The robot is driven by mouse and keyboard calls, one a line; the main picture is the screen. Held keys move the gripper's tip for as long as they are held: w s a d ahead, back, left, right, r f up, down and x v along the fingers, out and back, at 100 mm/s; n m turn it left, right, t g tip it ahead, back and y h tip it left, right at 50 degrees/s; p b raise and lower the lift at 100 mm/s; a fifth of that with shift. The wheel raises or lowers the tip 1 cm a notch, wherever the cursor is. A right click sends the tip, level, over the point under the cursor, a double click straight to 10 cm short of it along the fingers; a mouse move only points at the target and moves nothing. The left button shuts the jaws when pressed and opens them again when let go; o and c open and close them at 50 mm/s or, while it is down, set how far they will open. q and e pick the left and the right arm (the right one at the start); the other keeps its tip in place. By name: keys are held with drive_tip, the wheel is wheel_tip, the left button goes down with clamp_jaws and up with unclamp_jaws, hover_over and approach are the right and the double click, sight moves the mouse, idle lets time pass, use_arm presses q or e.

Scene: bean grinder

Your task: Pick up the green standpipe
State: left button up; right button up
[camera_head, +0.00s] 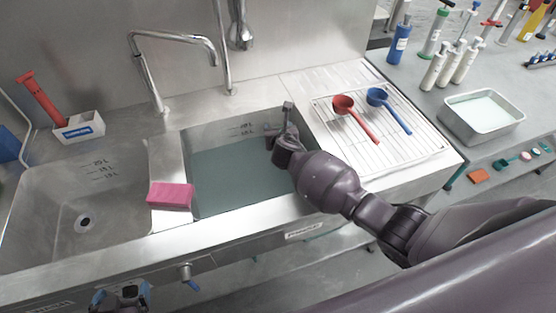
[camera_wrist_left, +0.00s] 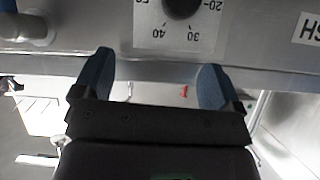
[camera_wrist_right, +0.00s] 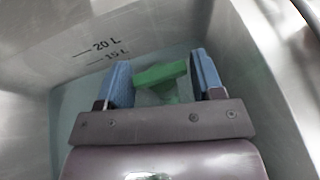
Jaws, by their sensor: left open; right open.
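The green standpipe (camera_wrist_right: 160,76) shows in the right wrist view, its T-shaped top standing in the water-filled basin (camera_head: 235,180). My right gripper (camera_wrist_right: 163,82) is open, with one blue-padded finger on each side of the green top. I cannot tell whether the fingers touch it. In the head view my right gripper (camera_head: 279,127) is down in the far right part of the basin, and the standpipe is hidden there. My left gripper (camera_head: 120,297) is low in front of the sink. In the left wrist view it (camera_wrist_left: 155,82) is open and empty, facing the sink's front panel.
The basin walls close in around my right gripper. A pink sponge (camera_head: 170,195) lies on the divider beside the empty left basin (camera_head: 60,205). Red (camera_head: 354,117) and blue (camera_head: 388,110) scoops lie on the drying rack (camera_head: 400,155). A dial (camera_wrist_left: 182,8) is on the front panel.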

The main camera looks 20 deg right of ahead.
drive_tip(key=x, duration=0.2)
drive_tip(key=shift+w+f+b, duration=0.15)
drive_tip(key=shift+w+b, duration=0.15)
clamp_jaws()
